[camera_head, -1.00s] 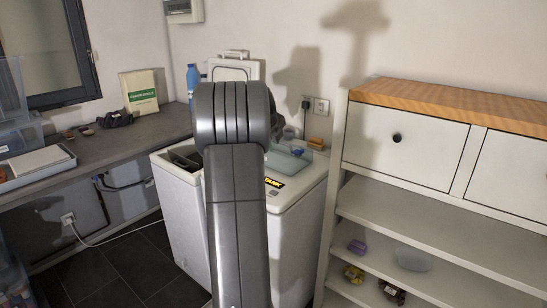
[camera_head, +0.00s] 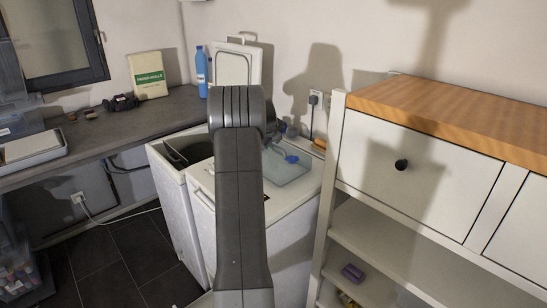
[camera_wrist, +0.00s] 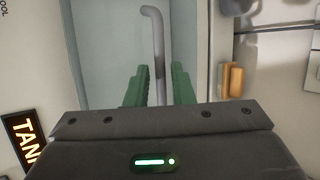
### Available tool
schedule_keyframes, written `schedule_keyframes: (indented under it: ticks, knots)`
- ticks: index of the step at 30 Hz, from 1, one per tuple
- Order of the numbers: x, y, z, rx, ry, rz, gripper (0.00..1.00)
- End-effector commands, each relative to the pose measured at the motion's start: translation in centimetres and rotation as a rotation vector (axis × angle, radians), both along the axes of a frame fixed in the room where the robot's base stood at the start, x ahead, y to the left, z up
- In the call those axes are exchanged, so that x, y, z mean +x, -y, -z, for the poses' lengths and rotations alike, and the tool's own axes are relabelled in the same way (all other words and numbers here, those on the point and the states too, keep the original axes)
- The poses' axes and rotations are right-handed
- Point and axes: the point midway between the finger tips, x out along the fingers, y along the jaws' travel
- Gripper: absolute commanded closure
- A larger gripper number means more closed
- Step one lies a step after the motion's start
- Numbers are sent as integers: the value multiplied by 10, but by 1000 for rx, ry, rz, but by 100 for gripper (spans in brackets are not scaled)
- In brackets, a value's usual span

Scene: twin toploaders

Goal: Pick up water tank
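The water tank appears to be the pale blue, see-through box on top of the right-hand white toploader (camera_head: 240,215); I see the tank (camera_head: 290,170) right of my arm in the head view. In the wrist view the pale blue tank (camera_wrist: 100,60) fills the middle, with a bent grey pipe or handle (camera_wrist: 153,35) over it. My gripper (camera_wrist: 160,85) has two green fingers, open, one on each side of the grey pipe with gaps between. I cannot tell how deep the pipe lies. A black "TANK" label (camera_wrist: 24,140) is at lower left. My arm hides part of the machine.
A wood-topped white cabinet (camera_head: 400,160) stands close on the right. The grey counter (camera_head: 130,125) on the left holds a book (camera_head: 148,75) and a blue bottle (camera_head: 201,72). A wall socket and an orange block (camera_wrist: 231,80) are beside the tank.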

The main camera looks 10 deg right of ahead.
Motion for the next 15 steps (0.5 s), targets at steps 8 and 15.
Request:
schedule_keyframes:
  ticks: [8, 15]
  knots:
    - [6, 2, 8, 0, 1, 0, 78]
    - [5, 2, 8, 0, 1, -1, 100]
